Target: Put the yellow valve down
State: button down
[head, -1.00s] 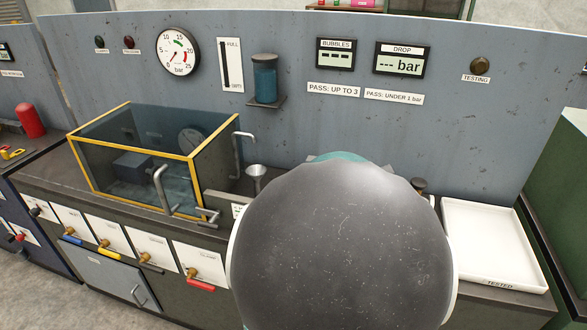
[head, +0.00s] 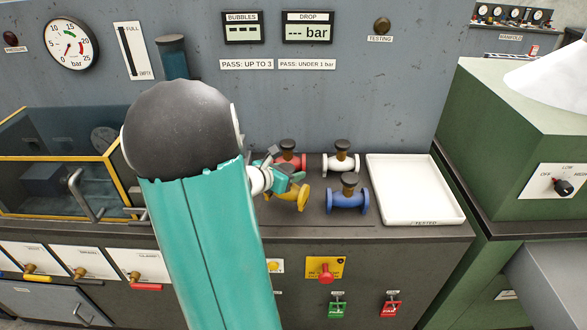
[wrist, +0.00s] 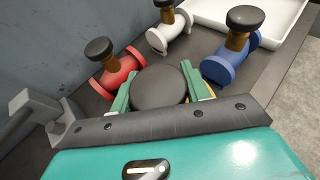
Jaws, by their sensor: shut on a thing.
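The yellow valve (head: 290,199) is at the bench top in the head view, left of the blue valve and in front of the red valve. My gripper (head: 282,174) is over it, with green fingers. In the wrist view my gripper (wrist: 157,87) is shut on the valve's round black handwheel (wrist: 159,90). Most of the yellow body is hidden below the handwheel; a sliver shows by the right finger. I cannot tell if the valve touches the bench.
The red valve (head: 291,160), white valve (head: 340,164) and blue valve (head: 347,202) stand close by on the bench. A white tray (head: 414,188) marked TESTED lies to their right. A yellow-framed glass tank (head: 60,183) is at the left. Bare bench top lies in front of the valves.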

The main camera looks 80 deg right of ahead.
jog(key=shift+f, duration=1.3)
jog(key=shift+f, duration=0.15)
jog(key=c, duration=0.7)
grip_release()
jog(key=shift+f, duration=0.1)
jog(key=shift+w+a+r, duration=0.1)
jog(key=shift+a+r, duration=0.15)
jog(key=shift+r, duration=0.05)
jog(key=v, duration=1.1)
jog(key=shift+a, duration=0.2)
jog(key=shift+w+r, duration=0.1)
jog(key=shift+r, duration=0.05)
